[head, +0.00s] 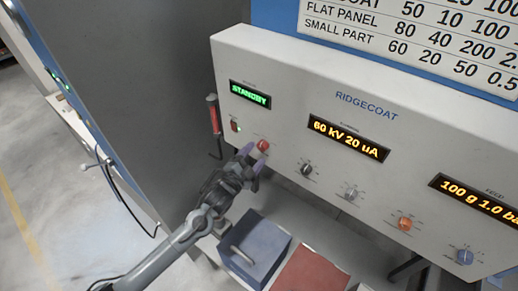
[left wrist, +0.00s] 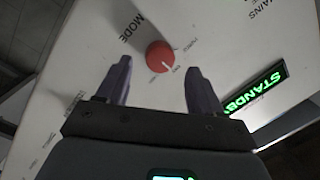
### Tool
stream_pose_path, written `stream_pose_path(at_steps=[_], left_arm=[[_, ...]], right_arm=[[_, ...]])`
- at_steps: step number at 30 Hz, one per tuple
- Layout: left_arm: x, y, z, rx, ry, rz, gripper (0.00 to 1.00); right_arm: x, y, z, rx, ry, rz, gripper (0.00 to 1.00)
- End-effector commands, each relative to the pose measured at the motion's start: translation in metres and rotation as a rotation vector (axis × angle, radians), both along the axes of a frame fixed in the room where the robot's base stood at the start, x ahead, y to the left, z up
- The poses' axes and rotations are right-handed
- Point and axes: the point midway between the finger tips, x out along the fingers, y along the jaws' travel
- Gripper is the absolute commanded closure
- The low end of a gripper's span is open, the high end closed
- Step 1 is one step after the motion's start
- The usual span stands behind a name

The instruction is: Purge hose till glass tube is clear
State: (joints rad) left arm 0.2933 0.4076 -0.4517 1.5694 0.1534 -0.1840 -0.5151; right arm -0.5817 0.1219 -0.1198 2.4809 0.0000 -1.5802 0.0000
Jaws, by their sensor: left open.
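The red mode knob (head: 263,145) is on the pale control panel (head: 300,88), below the green STANDBY display (head: 250,94). In the left wrist view the knob (left wrist: 160,56), with a white pointer line, lies between my open fingers. My left gripper (head: 250,162) is open and empty at the knob, its two purple fingers (left wrist: 159,75) apart; contact cannot be told. A slim upright tube (head: 214,115) at the panel's left edge shows red inside, with dark ends. A thin dark hose (head: 219,149) hangs below it. My right gripper is not in view.
A blue box (head: 262,247) and red mat (head: 310,272) lie below.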

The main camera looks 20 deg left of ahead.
Motion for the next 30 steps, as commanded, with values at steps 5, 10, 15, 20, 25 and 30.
stream_pose_path(at_steps=[5, 10, 15, 20, 25, 30], left_arm=[[0.021, -0.004, 0.001, -0.001, -0.001, 0.001, 0.33], [0.030, -0.007, 0.001, -0.001, 0.000, -0.001, 0.33], [0.033, -0.007, 0.000, 0.000, -0.001, -0.001, 0.33], [0.033, -0.007, 0.000, 0.000, -0.001, -0.001, 0.33], [0.033, -0.007, 0.000, -0.001, 0.000, -0.001, 0.53], [0.033, -0.007, 0.000, -0.001, 0.000, -0.001, 0.79]], right_arm=[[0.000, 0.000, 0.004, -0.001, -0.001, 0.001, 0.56], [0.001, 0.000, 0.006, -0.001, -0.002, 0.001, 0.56], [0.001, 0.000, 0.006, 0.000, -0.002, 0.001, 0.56], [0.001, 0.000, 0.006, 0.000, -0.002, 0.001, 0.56], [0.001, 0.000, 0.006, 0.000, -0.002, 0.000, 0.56], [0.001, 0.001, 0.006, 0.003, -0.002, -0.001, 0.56]])
